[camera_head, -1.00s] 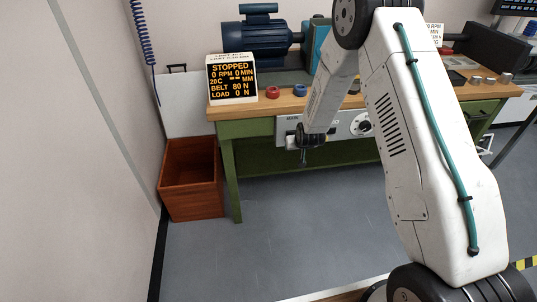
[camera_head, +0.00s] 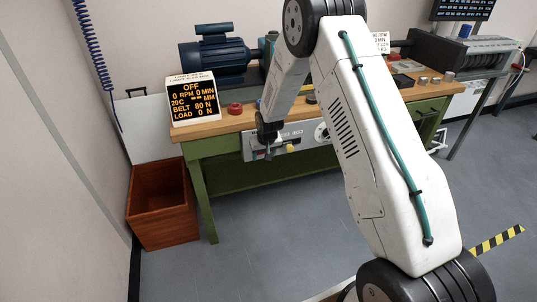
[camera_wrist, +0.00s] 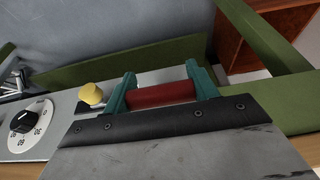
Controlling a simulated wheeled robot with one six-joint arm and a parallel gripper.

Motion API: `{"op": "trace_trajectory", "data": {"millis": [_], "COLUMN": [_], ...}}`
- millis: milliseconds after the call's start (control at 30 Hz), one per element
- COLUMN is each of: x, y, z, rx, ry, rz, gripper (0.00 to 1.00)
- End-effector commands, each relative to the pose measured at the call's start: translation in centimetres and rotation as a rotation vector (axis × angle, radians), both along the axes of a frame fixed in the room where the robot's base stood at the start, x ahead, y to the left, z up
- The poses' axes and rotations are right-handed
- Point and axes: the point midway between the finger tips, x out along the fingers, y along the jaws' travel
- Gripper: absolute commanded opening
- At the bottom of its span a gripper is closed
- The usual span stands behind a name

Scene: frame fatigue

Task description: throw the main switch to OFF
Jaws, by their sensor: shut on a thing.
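The red handle (camera_wrist: 160,96) of the main switch lies between the two teal fingers of my gripper (camera_wrist: 162,76) in the wrist view. The fingers are shut on it. In the head view my gripper (camera_head: 268,150) is at the left part of the grey control panel (camera_head: 305,142) on the bench front, and it hides the switch there. The black and orange display (camera_head: 193,103) on the bench reads OFF, 0 RPM and belt 80 N. The lever's exact angle cannot be told.
A yellow knob (camera_wrist: 91,95) sits close beside my gripper, with a white dial (camera_wrist: 30,118) farther left in the wrist view. A wooden bin (camera_head: 163,208) stands left of the green bench. The floor in front is clear. A blue motor (camera_head: 217,58) is on the bench.

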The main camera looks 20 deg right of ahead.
Motion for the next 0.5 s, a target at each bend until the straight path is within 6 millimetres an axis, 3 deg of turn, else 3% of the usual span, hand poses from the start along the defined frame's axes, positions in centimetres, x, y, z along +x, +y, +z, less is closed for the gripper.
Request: {"op": "trace_trajectory", "data": {"millis": [300, 333, 400, 500], "x": [0.33, 0.32, 0.28, 0.20], "y": [0.15, 0.15, 0.19, 0.23], "z": [0.37, 0.38, 0.34, 0.25], "rx": [0.000, 0.000, 0.000, 0.000], "ry": [-0.007, -0.007, -0.006, -0.004], "rz": [0.002, 0.002, 0.002, 0.002], "gripper": [0.17, 0.64, 0.80, 0.80]}}
